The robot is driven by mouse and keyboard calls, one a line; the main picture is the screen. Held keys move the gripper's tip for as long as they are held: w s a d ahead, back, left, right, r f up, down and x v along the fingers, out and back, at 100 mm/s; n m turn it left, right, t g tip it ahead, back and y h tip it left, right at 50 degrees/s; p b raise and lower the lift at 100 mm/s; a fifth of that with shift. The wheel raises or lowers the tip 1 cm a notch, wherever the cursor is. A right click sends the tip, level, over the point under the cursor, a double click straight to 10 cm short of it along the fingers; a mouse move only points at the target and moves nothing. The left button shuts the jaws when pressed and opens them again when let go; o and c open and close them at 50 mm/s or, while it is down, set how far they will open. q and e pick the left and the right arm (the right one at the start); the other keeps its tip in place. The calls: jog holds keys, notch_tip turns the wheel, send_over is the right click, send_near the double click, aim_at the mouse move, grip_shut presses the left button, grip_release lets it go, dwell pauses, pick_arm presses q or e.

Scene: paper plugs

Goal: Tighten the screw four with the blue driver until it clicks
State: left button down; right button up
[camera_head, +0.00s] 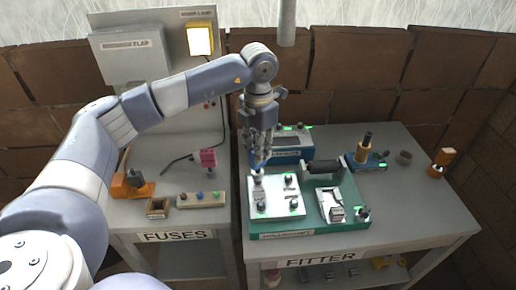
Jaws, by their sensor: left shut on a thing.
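My left gripper (262,140) comes down from above onto the work fixture and is shut on the blue driver (259,163), of which only a small blue part shows below the fingers. The driver stands about upright over the upper left corner of a white plate (270,207). The plate lies on a green base (311,226). Which one is screw four cannot be read. The screw under the driver is partly hidden. My right gripper is not in view.
A black roller (323,167) and a small white bracket (331,205) sit right of the plate. A blue box (293,153) stands behind. A blue stand with a brass post (363,158) is at right. A pink tool (208,157) hangs over the left table.

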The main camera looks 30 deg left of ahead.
pick_arm(q)
jog(key=n, duration=0.5)
jog(key=shift+n, duration=0.3)
jog(key=n, duration=0.4)
jog(key=shift+n+p, duration=0.3)
jog(key=shift+n, duration=0.1)
jog(key=shift+f+b, duration=0.85)
jog(key=shift+f, duration=0.25)
dwell(0.4)
